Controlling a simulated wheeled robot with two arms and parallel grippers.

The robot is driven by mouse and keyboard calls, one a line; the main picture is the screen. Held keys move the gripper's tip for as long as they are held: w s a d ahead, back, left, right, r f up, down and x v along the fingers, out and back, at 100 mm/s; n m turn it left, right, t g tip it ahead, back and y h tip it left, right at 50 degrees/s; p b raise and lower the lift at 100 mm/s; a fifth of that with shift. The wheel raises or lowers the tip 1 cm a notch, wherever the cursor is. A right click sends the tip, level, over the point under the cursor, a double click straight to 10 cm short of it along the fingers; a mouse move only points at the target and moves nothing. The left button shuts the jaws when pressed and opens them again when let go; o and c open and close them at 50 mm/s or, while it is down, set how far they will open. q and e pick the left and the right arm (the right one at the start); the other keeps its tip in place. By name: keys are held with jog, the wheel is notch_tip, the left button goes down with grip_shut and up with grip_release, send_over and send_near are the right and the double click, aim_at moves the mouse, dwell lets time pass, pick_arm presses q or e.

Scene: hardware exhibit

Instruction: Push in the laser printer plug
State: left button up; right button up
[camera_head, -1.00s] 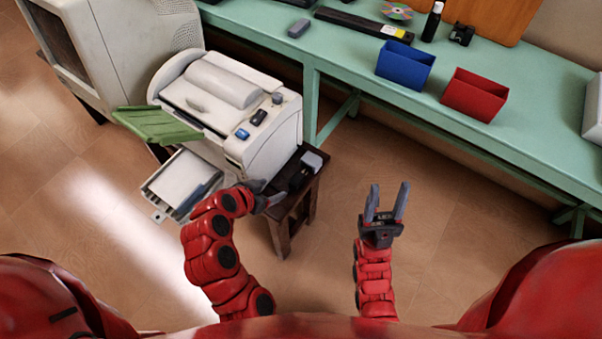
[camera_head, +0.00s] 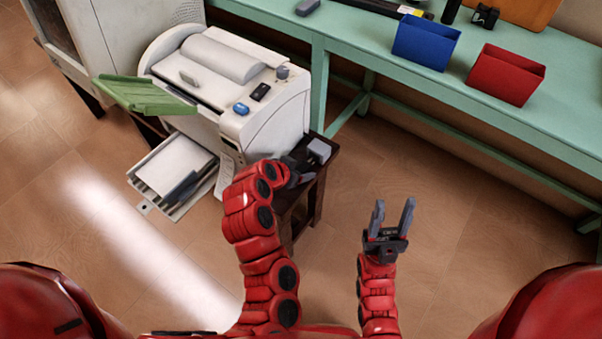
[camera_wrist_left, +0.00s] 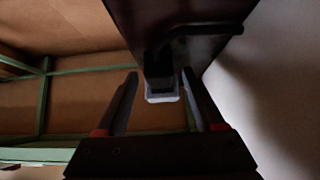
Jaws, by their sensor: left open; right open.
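The white laser printer (camera_head: 235,90) stands on a dark wooden stool (camera_head: 322,180). At the stool's right corner, a small light grey block (camera_head: 319,150) sits beside a black plug, which my left gripper (camera_head: 298,172) largely hides in the head view. In the left wrist view, the black plug (camera_wrist_left: 159,68) with its bent cable (camera_wrist_left: 205,30) lies between the two open fingers, with a pale grey end (camera_wrist_left: 161,96) below it. I cannot tell whether the fingers touch it or how deep the plug sits. My right gripper (camera_head: 391,222) is open and empty over the floor.
A green table (camera_head: 400,100) runs behind, with a blue bin (camera_head: 425,42) and a red bin (camera_head: 505,75). The printer has a green tray (camera_head: 145,95) and a lower paper tray (camera_head: 178,170) sticking out. Floor at the right is clear.

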pick_arm(q)
jog(key=shift+w+d+f, duration=0.2)
jog(key=shift+w+f, duration=0.05)
jog(key=shift+f, duration=0.05)
jog(key=shift+c, duration=0.3)
grip_shut()
dwell(1.0)
